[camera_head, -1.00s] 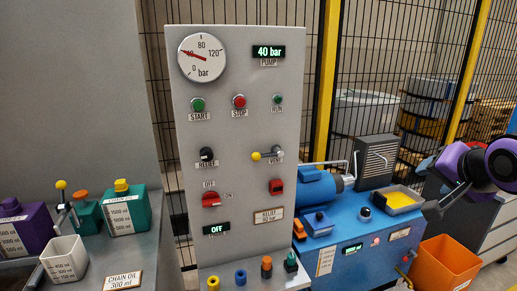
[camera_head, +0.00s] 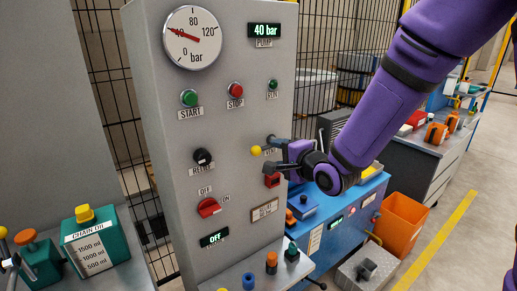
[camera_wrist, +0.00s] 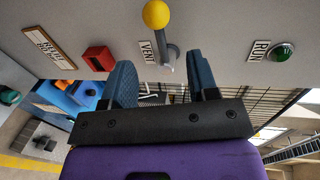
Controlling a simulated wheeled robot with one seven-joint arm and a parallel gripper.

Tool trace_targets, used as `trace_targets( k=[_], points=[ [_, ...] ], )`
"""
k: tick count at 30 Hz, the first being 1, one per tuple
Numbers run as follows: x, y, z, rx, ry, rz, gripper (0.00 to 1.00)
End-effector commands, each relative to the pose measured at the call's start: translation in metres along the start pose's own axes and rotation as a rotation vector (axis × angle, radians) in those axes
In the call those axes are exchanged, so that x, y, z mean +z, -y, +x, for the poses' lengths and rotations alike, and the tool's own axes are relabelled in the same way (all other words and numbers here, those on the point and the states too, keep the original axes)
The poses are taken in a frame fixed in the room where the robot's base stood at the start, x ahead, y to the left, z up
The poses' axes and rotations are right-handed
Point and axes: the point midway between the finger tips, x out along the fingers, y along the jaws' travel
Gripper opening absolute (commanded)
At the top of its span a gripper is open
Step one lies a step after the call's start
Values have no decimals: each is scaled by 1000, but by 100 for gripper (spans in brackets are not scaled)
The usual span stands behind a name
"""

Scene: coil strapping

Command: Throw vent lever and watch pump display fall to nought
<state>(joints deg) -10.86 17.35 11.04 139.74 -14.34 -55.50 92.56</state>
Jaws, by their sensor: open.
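The vent lever's yellow knob (camera_head: 256,150) sticks out to the left on the grey panel, and the VENT label beside it is partly hidden by my gripper. In the wrist view the lever (camera_wrist: 169,40) points up from its pivot, with the knob at the top edge. My gripper (camera_head: 271,153) is open just right of the knob. In the wrist view its two fingers (camera_wrist: 160,70) lie on either side of the pivot, and no contact shows. The pump display (camera_head: 265,30) reads 40 bar in green.
The pressure gauge (camera_head: 192,38) needle stands near 40. A red switch (camera_head: 272,180) sits just below my gripper. The relief knob (camera_head: 202,156) and red rotary switch (camera_head: 208,207) are to the left. A RUN lamp (camera_wrist: 282,51) is on the right in the wrist view.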

Motion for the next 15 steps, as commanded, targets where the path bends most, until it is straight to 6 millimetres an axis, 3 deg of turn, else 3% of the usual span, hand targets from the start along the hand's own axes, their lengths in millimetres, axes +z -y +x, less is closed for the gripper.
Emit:
trace_targets(
  k=[6,15],
  points=[
    [1,0,41,0,1,0,54],
    [0,0,75,0,0,-1,54]
  ],
)
